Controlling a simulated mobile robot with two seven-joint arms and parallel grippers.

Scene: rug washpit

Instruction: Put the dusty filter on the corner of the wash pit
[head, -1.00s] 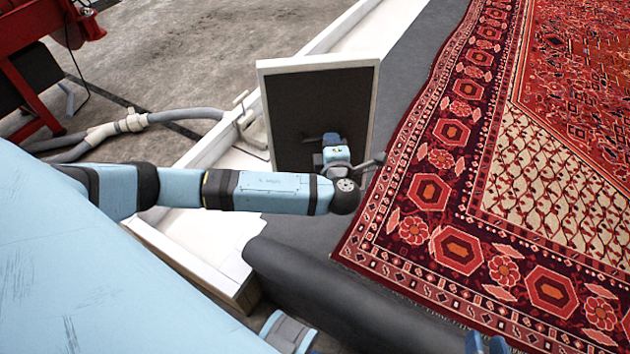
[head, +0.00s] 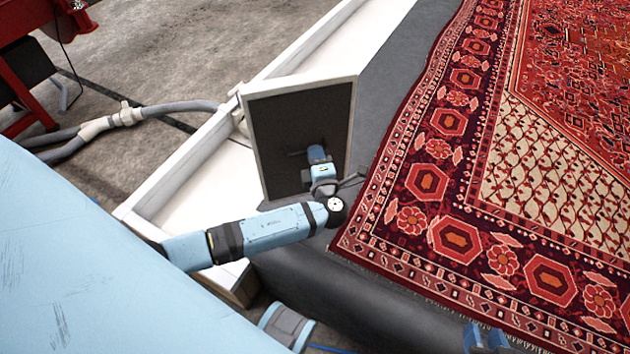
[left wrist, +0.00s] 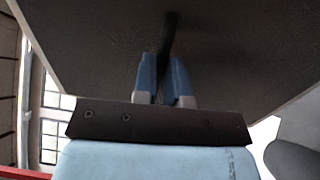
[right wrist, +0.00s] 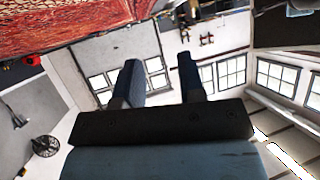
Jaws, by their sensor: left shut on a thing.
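The dusty filter (head: 285,125) is a dark square panel in a pale frame. It stands tilted upright in the head view, in front of the white wash pit edge (head: 190,160). My left gripper (head: 312,158) is shut on a dark handle on the panel's face. In the left wrist view the fingers (left wrist: 163,82) close around that handle (left wrist: 168,35), and the panel (left wrist: 100,50) fills the view. I cannot tell whether the filter's lower edge touches anything. My right gripper (head: 487,340) is at the bottom edge; its fingers (right wrist: 160,82) are apart and empty.
A patterned red rug (head: 480,200) lies on the dark grey surface (head: 385,80) to the right. A grey hose (head: 170,108) meets the white wall behind the filter. A red machine (head: 25,75) stands at the far left. The white channel beyond the filter looks clear.

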